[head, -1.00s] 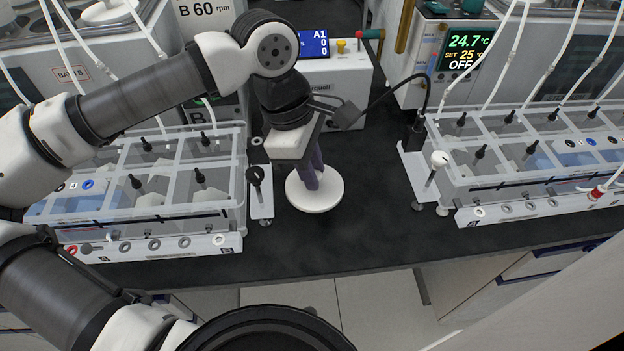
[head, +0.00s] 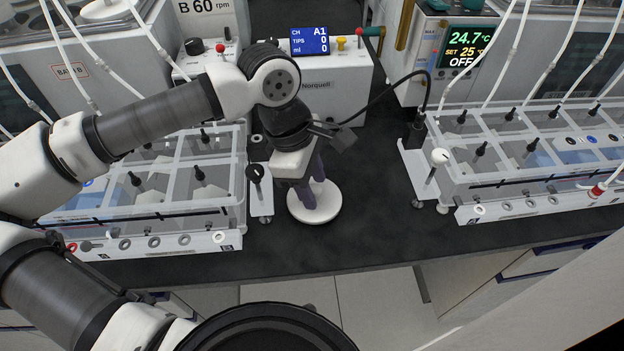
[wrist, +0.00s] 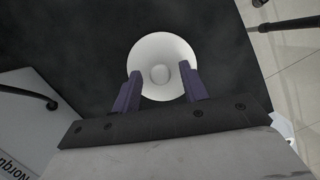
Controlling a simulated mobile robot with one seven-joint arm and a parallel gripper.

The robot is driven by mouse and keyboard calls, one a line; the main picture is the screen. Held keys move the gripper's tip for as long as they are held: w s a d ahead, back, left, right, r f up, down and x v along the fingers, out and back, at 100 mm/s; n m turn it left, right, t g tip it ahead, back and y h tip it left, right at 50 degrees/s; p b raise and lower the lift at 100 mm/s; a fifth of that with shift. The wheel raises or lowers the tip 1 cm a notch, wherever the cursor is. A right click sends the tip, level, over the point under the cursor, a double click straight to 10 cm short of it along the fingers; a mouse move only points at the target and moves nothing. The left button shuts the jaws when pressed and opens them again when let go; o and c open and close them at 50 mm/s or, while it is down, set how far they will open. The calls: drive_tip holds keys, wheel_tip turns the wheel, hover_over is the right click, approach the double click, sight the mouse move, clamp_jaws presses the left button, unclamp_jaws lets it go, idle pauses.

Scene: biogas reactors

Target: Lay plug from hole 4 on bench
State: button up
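My gripper (head: 309,190) points down over a round white dish-like piece (head: 327,207) on the dark bench (head: 350,245). In the wrist view the two purple fingers (wrist: 160,72) stand apart, with the white piece (wrist: 160,50) and its small central knob below and between them. I see no plug held between the fingers. Front strips with ring-like holes run along the left rig (head: 154,242) and the right rig (head: 530,205). A grey plug-like piece (head: 88,247) sits near the left strip's left end. Hole numbers are too small to read, so I cannot tell which is hole 4.
A black-knobbed valve post (head: 256,175) stands close left of my gripper. A white-knobbed post (head: 438,160) and black cable (head: 385,95) are to the right. The Norquell box (head: 330,90) stands behind. Bare bench lies between the white piece and the right rig.

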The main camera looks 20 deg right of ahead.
drive_tip(key=v, duration=1.2)
drive_tip(key=shift+r, duration=0.2)
